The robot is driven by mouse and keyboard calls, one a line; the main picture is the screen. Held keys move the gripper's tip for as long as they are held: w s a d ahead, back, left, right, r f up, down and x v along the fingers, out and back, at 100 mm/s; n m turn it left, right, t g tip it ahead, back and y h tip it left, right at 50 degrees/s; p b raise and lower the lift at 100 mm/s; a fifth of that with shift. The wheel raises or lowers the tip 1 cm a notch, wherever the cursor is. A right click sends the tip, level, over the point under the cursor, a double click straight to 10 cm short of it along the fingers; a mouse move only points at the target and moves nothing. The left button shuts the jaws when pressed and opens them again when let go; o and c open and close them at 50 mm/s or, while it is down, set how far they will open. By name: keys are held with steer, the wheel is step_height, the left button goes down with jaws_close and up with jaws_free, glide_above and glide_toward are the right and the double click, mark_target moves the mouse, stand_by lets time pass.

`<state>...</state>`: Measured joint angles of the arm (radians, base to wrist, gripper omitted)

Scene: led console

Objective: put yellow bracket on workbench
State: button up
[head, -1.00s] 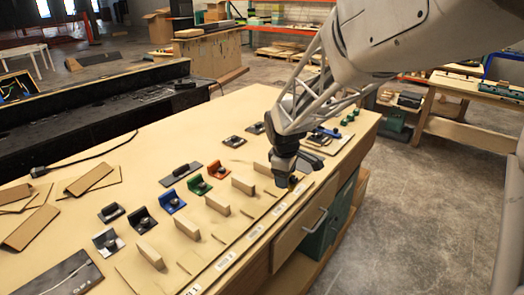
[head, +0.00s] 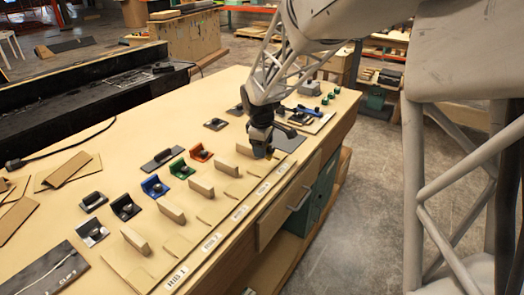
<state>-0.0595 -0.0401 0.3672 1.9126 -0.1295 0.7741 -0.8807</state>
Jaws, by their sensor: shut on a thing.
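The light wooden workbench (head: 215,105) runs diagonally through the head view. My gripper (head: 267,154) points down over its right part, near the row of upright wooden blocks. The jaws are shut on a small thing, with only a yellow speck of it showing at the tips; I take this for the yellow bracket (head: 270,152). Most of the bracket is hidden by the fingers. Whether it touches the bench top cannot be told.
A grey pad (head: 289,139) and blue-handled tool (head: 309,110) lie beyond my gripper. Labels line the front edge.

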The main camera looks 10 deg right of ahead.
steer(key=shift+w, duration=0.65)
steer(key=shift+w+f, duration=0.15)
steer(key=shift+f, duration=1.45)
steer(key=shift+f, duration=0.2)
steer(key=o, duration=0.9)
steer(key=shift+o, duration=0.2)
steer(key=shift+s+a+r, duration=0.1)
steer(key=shift+s+r, duration=0.1)
steer(key=shift+r, duration=1.1)
steer(key=shift+s+a+r, duration=0.1)
steer(key=shift+s+r, duration=0.05)
steer(key=shift+r, duration=1.1)
steer(key=shift+s+a+r, duration=0.1)
steer(key=shift+s+r, duration=0.1)
steer(key=shift+r, duration=1.1)
